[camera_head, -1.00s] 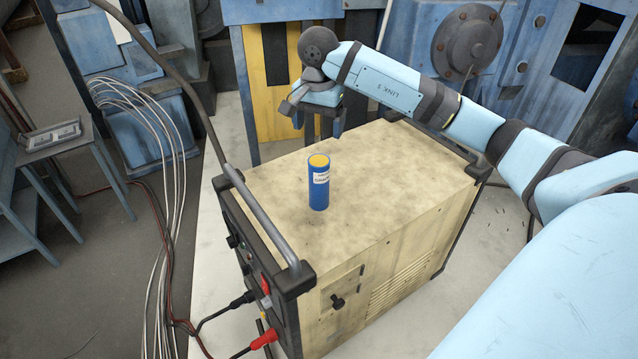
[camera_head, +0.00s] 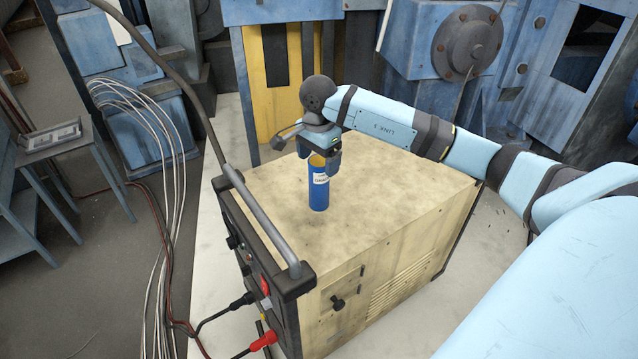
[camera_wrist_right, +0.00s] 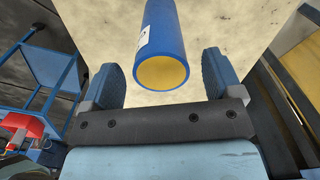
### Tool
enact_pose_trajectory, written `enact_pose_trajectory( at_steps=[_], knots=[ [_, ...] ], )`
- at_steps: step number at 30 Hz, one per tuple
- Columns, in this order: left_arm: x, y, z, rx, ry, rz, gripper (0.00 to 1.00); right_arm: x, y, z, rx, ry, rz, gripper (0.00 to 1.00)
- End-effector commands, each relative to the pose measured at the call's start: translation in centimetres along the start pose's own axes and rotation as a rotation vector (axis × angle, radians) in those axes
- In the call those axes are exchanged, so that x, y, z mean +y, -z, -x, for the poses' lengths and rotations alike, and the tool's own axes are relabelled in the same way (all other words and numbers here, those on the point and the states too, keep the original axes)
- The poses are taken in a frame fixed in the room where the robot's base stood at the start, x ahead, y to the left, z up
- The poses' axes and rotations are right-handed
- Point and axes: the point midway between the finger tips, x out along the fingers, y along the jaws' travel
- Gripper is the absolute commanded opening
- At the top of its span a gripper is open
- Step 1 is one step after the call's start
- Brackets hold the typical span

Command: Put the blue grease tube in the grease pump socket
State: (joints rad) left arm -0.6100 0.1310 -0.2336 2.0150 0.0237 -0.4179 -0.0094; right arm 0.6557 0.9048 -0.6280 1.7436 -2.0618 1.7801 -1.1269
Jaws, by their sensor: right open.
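The blue grease tube (camera_head: 319,192) stands upright on top of the beige box-shaped machine, with a white label and a yellow top end. In the right wrist view the tube (camera_wrist_right: 165,45) shows its yellow end close by, in line with the space between the fingers. My right gripper (camera_head: 325,165) is at the tube's top, and in the wrist view its two fingers (camera_wrist_right: 163,85) are apart, one on each side of the tube. It is open and not closed on the tube. My left gripper is not in view. I cannot make out the grease pump socket.
The beige machine (camera_head: 400,190) has a dark handle bar (camera_head: 245,210) along its left edge. Cables (camera_head: 235,305) plug into its front left panel. A bundle of pale wires (camera_head: 170,200) hangs at the left. The top around the tube is clear.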

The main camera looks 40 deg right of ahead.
Motion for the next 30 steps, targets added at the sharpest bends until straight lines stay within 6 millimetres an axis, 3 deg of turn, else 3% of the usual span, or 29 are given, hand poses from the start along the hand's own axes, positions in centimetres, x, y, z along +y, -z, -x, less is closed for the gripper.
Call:
enact_pose_trajectory(
  at_steps=[7, 17, 25, 27, 30],
  knots=[
    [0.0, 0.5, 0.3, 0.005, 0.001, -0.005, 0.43, 0.0, 0.2, -3.7, -0.001, -0.005, 0.000, 0.85],
    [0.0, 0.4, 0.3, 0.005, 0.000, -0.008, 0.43, 0.0, 0.3, -4.4, 0.000, -0.001, 0.001, 0.85],
    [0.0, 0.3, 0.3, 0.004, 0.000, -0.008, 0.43, 0.0, 0.3, -4.4, 0.001, -0.001, 0.001, 0.23],
    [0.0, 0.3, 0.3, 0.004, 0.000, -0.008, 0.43, -0.1, 0.3, -4.3, 0.001, 0.000, 0.001, 0.13],
    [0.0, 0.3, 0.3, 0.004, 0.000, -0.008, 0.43, -0.1, 0.3, -4.3, 0.001, 0.000, 0.001, 0.13]
  ],
)
